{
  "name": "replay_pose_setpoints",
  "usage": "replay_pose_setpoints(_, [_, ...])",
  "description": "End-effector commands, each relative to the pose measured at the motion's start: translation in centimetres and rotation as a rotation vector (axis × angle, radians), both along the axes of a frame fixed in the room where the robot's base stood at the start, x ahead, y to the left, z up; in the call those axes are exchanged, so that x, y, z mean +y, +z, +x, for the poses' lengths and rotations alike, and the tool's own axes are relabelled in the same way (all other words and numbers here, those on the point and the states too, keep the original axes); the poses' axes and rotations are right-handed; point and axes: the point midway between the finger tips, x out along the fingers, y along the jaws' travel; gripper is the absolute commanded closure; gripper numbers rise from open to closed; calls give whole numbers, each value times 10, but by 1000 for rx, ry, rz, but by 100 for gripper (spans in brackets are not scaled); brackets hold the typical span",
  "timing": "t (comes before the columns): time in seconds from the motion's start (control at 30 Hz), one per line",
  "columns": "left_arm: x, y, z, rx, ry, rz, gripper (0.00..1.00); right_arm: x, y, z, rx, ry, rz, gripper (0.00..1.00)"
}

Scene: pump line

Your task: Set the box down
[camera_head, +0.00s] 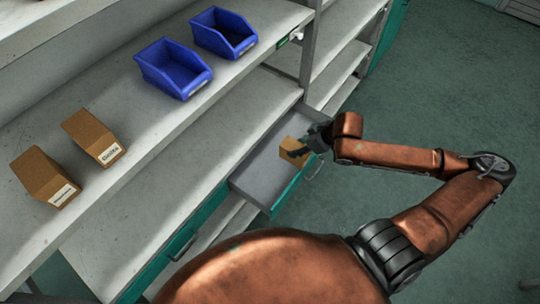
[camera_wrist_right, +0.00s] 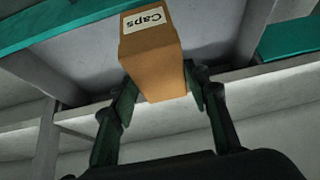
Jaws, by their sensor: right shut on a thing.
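My right gripper (camera_head: 317,142) is shut on a small brown cardboard box (camera_head: 294,152). In the wrist view the box (camera_wrist_right: 151,65) sits between the two dark fingers (camera_wrist_right: 160,95), and its white label reads "Caps". In the head view the box is over the open drawer (camera_head: 258,174), near its right end. I cannot tell whether the box touches the drawer floor. The left gripper does not show.
Two other brown boxes (camera_head: 44,178) (camera_head: 92,136) and two blue bins (camera_head: 173,69) (camera_head: 223,33) stand on the upper shelf (camera_head: 150,122). The drawer's teal front (camera_head: 291,193) sticks out over the green floor. The drawer's visible floor is otherwise empty.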

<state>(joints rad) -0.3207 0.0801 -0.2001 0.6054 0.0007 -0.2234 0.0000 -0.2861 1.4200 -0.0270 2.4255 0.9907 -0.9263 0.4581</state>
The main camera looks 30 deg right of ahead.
Motion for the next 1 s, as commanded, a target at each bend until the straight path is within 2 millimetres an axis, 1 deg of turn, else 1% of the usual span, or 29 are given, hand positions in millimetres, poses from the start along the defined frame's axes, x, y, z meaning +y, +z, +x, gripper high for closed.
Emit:
replay_pose_setpoints(0.03, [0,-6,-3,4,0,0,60,6,-4,7,-6,3,0,87])
replay_pose_setpoints(0.07, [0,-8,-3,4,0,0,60,8,-5,10,-6,3,0,87])
replay_pose_setpoints(0.13, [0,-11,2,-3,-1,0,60,15,-9,17,-7,2,3,87])
replay_pose_setpoints(0.37, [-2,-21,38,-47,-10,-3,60,40,-23,43,-6,5,4,87])
replay_pose_setpoints(0.43, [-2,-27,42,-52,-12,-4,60,48,-39,51,-3,5,6,87])
replay_pose_setpoints(0.5, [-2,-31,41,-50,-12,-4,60,54,-52,58,-3,5,4,87])
replay_pose_setpoints(0.63, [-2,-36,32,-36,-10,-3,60,63,-66,68,-3,6,2,87])
replay_pose_setpoints(0.8, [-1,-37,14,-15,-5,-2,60,67,-74,73,-3,5,0,87])
replay_pose_setpoints(0.87, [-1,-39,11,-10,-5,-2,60,69,-77,75,-3,4,1,87])
replay_pose_setpoints(0.93, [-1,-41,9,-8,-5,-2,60,74,-85,79,-1,6,2,87])
replay_pose_setpoints(1.0, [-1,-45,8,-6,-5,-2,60,72,-98,77,1,4,0,87])
